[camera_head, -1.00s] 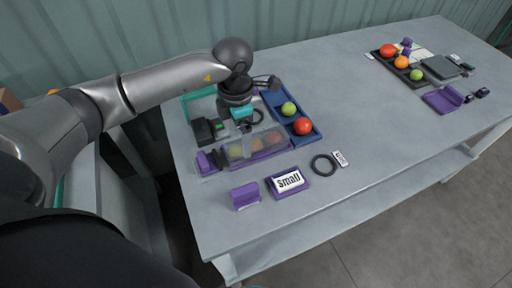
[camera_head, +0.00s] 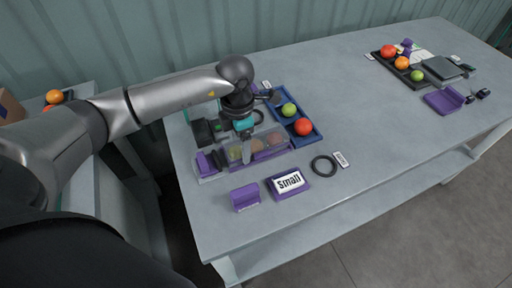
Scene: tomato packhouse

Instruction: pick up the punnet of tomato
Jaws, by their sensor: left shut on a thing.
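The punnet of tomato (camera_head: 270,144) is a clear, long box near the left end of the table. Dim green and orange-red tomatoes show through it. It lies at the purple holder (camera_head: 207,164), and I cannot tell whether it touches the table. My left gripper (camera_head: 246,153) comes down on it from above and is shut on it near its middle. The fingers hide part of the punnet. My right gripper is not in view.
A blue tray (camera_head: 316,139) with a green and a red tomato stands right behind the punnet. A "Small" sign (camera_head: 289,182), a purple stand (camera_head: 245,197) and a black ring (camera_head: 323,166) lie in front. The table's middle is clear.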

